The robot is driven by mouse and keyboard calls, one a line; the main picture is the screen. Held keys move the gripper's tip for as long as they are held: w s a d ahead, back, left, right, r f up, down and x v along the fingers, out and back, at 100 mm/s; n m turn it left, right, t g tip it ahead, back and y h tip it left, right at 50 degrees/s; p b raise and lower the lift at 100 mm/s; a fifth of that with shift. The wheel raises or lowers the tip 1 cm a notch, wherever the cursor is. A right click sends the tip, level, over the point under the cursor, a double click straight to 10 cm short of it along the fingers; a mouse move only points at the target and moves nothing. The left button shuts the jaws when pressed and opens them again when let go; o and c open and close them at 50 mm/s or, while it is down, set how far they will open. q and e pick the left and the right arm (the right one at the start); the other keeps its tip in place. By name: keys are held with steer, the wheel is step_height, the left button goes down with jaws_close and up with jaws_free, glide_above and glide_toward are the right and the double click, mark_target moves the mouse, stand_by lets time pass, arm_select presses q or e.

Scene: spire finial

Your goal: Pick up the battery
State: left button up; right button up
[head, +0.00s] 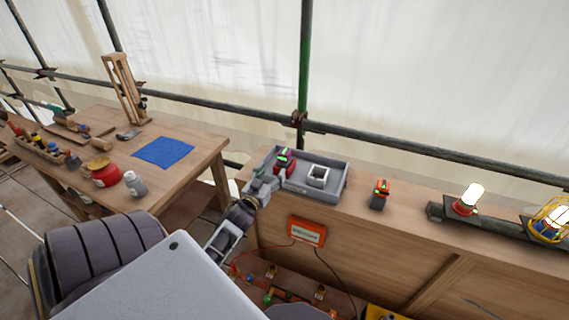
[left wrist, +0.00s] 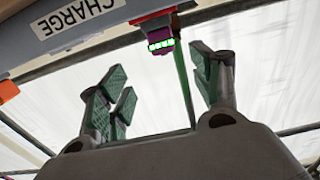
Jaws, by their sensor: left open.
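A battery with a red body, dark purple part and lit green bars (head: 284,160) stands at the left end of the grey tray (head: 338,190) on the right-hand bench. In the left wrist view the battery (left wrist: 160,38) shows beyond and between the fingertips, apart from them. A second red and dark battery-like block with a green light (head: 380,193) stands on the bench right of the tray. My left gripper (head: 264,181) is at the tray's near left corner; its green-padded fingers (left wrist: 160,90) are spread and empty. My right gripper is not in view.
A white open-topped block (head: 319,177) sits in the tray. A CHARGE label (left wrist: 75,18) shows in the left wrist view. An orange box (head: 307,231) with cables is on the bench front. Lamps (head: 467,200) stand to the right; another table with a blue mat (head: 163,152) is left.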

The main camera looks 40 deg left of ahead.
mark_target(282, 156)
arm_select(q)
steer(key=x, duration=0.5)
steer(key=shift+w+a, duration=0.1)
steer(key=shift+w, duration=0.1)
steer(key=shift+x, duration=1.5)
steer(key=shift+w, duration=0.3)
steer(key=shift+w+a+r, duration=0.1)
steer(key=shift+w+a, duration=0.2)
steer(key=shift+w, duration=0.2)
steer(key=shift+w+a+p, duration=0.3)
steer(key=shift+w+p, duration=0.05)
steer(key=shift+w, duration=0.3)
steer(key=shift+x, duration=1)
steer(key=shift+w+a, duration=0.1)
steer(key=c, duration=1.3)
jaws_close()
steer(key=shift+r, duration=0.1)
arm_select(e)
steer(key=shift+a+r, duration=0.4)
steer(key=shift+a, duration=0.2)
